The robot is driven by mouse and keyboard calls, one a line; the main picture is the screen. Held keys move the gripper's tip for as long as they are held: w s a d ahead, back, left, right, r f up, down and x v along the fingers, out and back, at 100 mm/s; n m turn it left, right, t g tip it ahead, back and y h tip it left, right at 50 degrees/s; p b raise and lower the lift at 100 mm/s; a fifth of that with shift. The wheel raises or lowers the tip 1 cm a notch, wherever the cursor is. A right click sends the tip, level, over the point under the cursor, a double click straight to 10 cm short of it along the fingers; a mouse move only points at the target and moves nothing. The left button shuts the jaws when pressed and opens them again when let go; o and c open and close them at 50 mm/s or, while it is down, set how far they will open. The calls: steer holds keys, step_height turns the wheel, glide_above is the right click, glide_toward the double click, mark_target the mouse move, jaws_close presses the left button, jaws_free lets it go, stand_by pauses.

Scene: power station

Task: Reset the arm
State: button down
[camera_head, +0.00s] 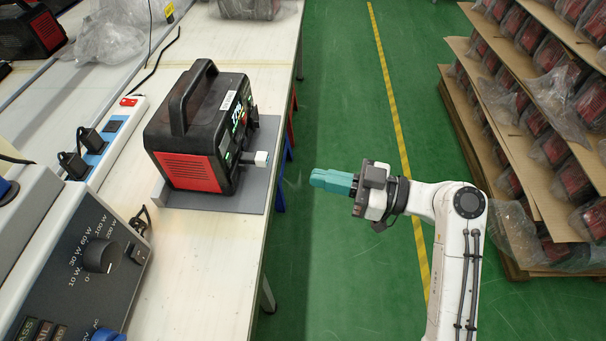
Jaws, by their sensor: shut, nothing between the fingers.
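My gripper (322,180) has teal fingers that are together and empty. It is in the air over the green floor, to the right of the workbench's edge, and points left. My white arm (455,262) rises from the bottom right and bends at the elbow joint. A black and red power station (203,135) with a top handle stands on a grey plate (236,200) on the bench, left of the gripper. A white plug (261,158) sticks out of its right-hand face. A clear gap separates the fingers from the plug.
The white workbench (205,262) fills the left side. It holds a power strip (112,140) with black plugs and a tester with a dial (100,257). Stacked cardboard trays (470,90) of wrapped units stand at the right. The green floor between is open, with a yellow striped line (385,75).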

steer(key=s+d+f+m+h, duration=0.5)
steer(key=s+d+f+h, duration=0.15)
steer(key=f, duration=0.35)
steer(key=s+d+f+m+h, duration=0.5)
steer(key=s+d+f, duration=0.3)
steer(key=f, duration=0.1)
steer(key=s+d+f+m+g+h, duration=0.25)
steer(key=s+d+m+h, duration=0.3)
steer(key=s+d, duration=0.6)
step_height(320, 180, up, 16)
steer(key=s+a+p, duration=0.1)
steer(key=s+p, duration=0.1)
steer(key=p, duration=1.2)
steer(key=shift+a+h+p, duration=0.2)
steer(key=shift+h+p, duration=0.1)
steer(key=shift+h, duration=0.1)
